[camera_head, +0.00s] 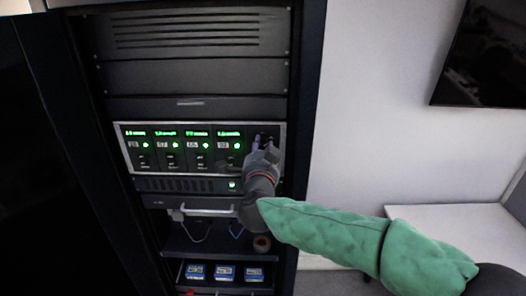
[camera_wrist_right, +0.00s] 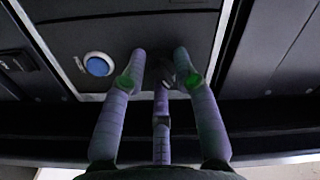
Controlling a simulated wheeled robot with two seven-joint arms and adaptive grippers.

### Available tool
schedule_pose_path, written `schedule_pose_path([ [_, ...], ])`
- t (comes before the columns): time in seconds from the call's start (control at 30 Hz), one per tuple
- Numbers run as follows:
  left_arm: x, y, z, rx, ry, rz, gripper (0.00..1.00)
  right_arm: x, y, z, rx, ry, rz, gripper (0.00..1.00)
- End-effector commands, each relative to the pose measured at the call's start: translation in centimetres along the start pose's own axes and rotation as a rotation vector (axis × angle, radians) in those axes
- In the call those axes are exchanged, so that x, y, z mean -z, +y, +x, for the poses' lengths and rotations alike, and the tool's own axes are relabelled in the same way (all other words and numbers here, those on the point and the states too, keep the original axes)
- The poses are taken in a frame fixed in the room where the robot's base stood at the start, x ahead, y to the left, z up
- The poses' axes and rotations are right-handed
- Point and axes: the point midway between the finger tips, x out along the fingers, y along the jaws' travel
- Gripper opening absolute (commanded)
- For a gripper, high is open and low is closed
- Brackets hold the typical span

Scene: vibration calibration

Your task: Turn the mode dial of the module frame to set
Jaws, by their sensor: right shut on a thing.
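The module frame (camera_head: 186,150) is a wide unit in the dark rack, with several modules showing green lit displays and green lights. My right gripper (camera_head: 263,145) reaches the frame's right end, its arm coming in from the right in a green sleeve. In the right wrist view, its three fingers (camera_wrist_right: 160,66) are closed in on the mode dial at the panel. The fingers hide most of the dial, so its setting cannot be read. A round blue button (camera_wrist_right: 98,65) with a pale ring sits left of the fingers. My left gripper is not in view.
Below the frame are a vented unit with a green light (camera_head: 232,184), a pale handle (camera_head: 205,211) and a shelf with a brown roll (camera_head: 262,243). Blue boxes (camera_head: 225,273) stand lower down. A white table (camera_head: 440,222) is at the right.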

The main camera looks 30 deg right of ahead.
Motion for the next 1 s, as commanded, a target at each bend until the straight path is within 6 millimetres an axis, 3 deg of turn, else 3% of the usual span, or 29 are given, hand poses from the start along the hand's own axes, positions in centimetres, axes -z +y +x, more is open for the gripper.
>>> schedule_pose_path([
  [0.03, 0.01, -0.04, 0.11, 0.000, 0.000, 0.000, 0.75, -0.91, 0.54, -0.09, -0.008, -0.018, -0.001, 0.00],
  [0.43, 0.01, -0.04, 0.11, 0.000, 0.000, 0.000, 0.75, -0.91, 0.52, -0.09, -0.008, -0.019, 0.004, 0.00],
  [0.47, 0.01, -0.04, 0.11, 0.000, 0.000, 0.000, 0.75, -0.91, 0.52, -0.09, -0.008, -0.019, 0.004, 0.33],
  [0.53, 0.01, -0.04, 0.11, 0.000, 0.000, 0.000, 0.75, -0.85, 0.49, -0.09, -0.008, -0.017, 0.005, 0.52],
  [0.87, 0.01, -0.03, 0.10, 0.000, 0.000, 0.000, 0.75, -0.29, 0.15, -0.08, -0.003, -0.006, 0.009, 0.52],
  [1.0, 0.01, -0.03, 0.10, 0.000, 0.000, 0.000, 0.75, -0.25, 0.04, -0.95, -0.001, -0.006, 0.010, 0.52],
])
